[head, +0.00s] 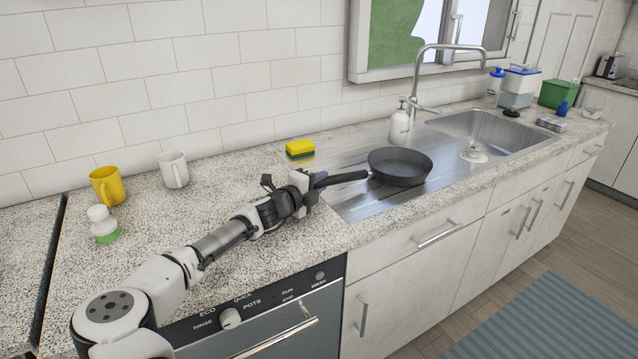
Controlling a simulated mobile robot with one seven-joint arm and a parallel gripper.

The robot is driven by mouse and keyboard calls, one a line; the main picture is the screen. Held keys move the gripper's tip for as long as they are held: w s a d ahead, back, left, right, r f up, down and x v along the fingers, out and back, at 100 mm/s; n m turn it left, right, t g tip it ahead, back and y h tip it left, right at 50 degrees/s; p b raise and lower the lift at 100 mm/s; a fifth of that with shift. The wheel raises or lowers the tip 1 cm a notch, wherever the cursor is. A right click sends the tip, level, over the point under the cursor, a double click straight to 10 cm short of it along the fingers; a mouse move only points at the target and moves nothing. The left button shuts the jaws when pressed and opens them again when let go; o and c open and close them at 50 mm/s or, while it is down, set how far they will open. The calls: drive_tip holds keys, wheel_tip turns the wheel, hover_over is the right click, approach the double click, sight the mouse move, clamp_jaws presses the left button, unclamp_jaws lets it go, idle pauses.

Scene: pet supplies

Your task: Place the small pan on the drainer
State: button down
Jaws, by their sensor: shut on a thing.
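The small pan (401,166) is dark, with a long black handle (343,178) pointing left. It is upright over the right part of the metal drainer (355,206), beside the sink. I cannot tell whether its base touches the drainer. My gripper (314,182) is shut on the end of the handle, above the drainer's left edge. My arm reaches in from the lower left, and the fingertips are partly hidden.
The sink (505,131) with its tap (418,75) lies right of the pan. A white soap dispenser (400,125) stands behind it. A yellow sponge (300,148), white mug (174,169), yellow mug (106,185) and small white-green bottle (102,224) stand on the left counter.

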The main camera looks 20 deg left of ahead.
drive_tip(key=shift+f, duration=0.15)
drive_tip(key=c, duration=1.2)
unclamp_jaws()
